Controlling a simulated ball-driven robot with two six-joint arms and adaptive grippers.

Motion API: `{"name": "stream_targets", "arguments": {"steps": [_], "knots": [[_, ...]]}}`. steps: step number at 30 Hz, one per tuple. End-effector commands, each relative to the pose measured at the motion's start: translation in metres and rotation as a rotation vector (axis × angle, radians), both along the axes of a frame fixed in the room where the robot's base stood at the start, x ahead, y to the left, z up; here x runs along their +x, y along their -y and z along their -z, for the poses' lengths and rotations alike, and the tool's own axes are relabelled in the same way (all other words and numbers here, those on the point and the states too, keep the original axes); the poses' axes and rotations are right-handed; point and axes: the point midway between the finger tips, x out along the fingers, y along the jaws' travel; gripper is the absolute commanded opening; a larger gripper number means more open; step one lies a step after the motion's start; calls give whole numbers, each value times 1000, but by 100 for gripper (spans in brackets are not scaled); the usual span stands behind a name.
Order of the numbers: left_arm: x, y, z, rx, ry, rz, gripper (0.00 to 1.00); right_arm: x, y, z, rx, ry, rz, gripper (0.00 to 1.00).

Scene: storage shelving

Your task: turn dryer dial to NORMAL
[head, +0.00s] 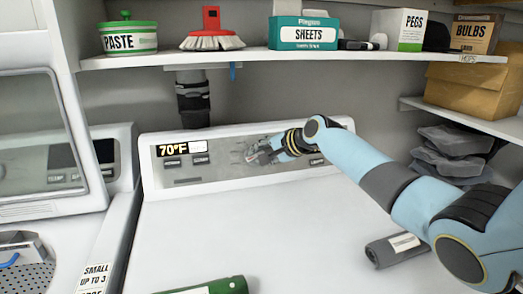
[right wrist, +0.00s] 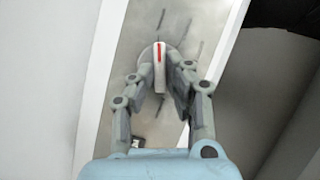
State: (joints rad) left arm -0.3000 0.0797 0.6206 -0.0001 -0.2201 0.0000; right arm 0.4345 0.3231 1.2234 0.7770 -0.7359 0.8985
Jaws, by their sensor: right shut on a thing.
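The dryer (head: 230,230) is white, with a grey control panel (head: 185,170) along its back. In the right wrist view the dial (right wrist: 160,50) is a pale round knob with a raised grip and a red pointer line. My right gripper (head: 258,152) is at the panel, right of the lit display; it also shows in the right wrist view (right wrist: 159,75). Its two fingers are shut on the dial's grip, one on each side. In the head view the gripper mostly hides the dial. The marks around the dial are too blurred to read. My left gripper is not in view.
A display (head: 172,149) reads 70°F. A shelf (head: 250,57) above the panel holds a paste tub (head: 128,38), a brush (head: 212,40) and a sheets box (head: 303,33). A grey roll (head: 397,249) and a green cylinder (head: 215,287) lie on the dryer top. The middle of the top is clear.

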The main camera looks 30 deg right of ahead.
Motion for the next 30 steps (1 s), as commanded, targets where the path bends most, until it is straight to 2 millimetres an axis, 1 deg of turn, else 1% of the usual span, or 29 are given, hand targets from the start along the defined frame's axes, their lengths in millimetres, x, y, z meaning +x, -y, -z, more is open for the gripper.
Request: {"name": "stream_targets", "arguments": {"steps": [6,20,21,25,30], "knots": [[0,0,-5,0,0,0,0,1,0,-1,-43,-11,-21,0],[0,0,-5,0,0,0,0,0,0,0,-52,-14,-25,0],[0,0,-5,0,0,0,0,0,0,0,-51,-14,-25,18],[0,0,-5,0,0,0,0,0,-1,0,-51,-14,-25,35],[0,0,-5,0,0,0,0,0,0,0,-51,-13,-25,36]]}}
